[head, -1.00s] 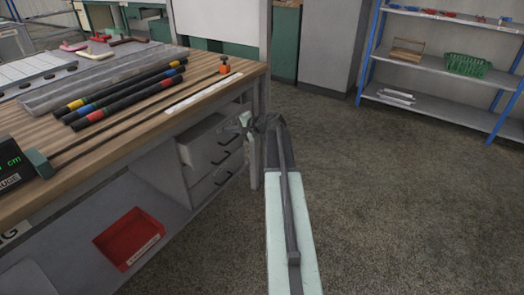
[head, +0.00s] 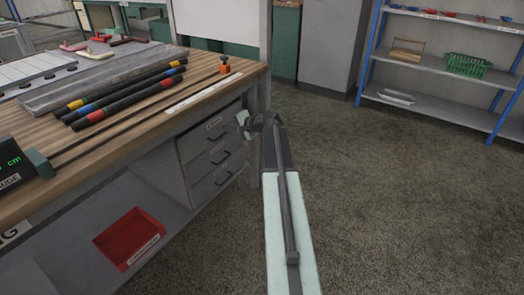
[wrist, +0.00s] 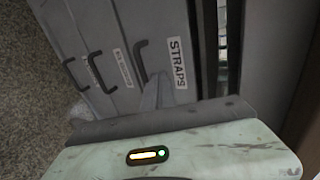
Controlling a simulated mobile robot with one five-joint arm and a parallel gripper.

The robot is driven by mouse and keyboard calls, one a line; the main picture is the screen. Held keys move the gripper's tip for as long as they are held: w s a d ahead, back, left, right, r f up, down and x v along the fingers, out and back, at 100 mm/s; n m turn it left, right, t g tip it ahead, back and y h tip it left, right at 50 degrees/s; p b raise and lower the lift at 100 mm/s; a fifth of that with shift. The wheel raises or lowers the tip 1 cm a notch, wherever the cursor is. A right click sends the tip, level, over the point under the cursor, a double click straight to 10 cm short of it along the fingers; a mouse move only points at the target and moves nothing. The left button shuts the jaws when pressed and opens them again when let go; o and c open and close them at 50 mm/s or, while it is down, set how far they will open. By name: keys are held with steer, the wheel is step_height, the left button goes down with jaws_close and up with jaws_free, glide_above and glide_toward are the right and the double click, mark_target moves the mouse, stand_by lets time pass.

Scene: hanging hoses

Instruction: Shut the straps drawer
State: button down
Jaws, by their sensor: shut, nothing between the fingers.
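The straps drawer (head: 208,137) is the top one of a grey drawer unit under the workbench. Its front looks flush with the drawers below in the head view. In the wrist view its front (wrist: 161,42) carries a white STRAPS label and a dark handle (wrist: 140,62). My gripper (head: 243,119) is shut and empty, at the drawer front near its right end. In the wrist view the gripper's fingers (wrist: 156,93) overlap the front beside the label and handle. Whether they touch it I cannot tell.
Two lower drawers (head: 212,170) with handles sit below. The wooden bench top (head: 120,137) overhangs them and holds dark hoses with coloured bands (head: 130,95). A red bin (head: 128,236) stands on the lower shelf. The floor (head: 400,200) at right is clear up to a blue-posted rack (head: 440,70).

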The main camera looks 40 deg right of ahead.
steer(key=s, duration=0.2)
steer(key=s+d, duration=0.1)
steer(key=s, duration=0.2)
steer(key=shift+s+d, duration=0.2)
steer(key=shift+s, duration=0.05)
steer(key=s+a+f+n+g+y, duration=0.1)
steer(key=a+f+n+g, duration=0.25)
steer(key=a, duration=0.95)
steer(key=s+a+f+n+g+y, duration=0.1)
steer(key=a+f+n+g, duration=0.3)
steer(key=a, duration=0.9)
steer(key=s+a+f+n+g+h, duration=0.2)
steer(key=s+a+f+n, duration=0.15)
steer(key=s+a, duration=0.4)
steer(key=s+a+f+n+g+h, duration=0.2)
steer(key=s+a+n+g, duration=0.15)
steer(key=s+a, duration=0.4)
step_height(320, 180, up, 38)
steer(key=w+a+h+p, duration=0.1)
steer(key=p, duration=3.7)
steer(key=shift+w+a+n+t, duration=0.15)
steer(key=shift+a+n+t, duration=0.1)
steer(key=shift+n+t, duration=0.1)
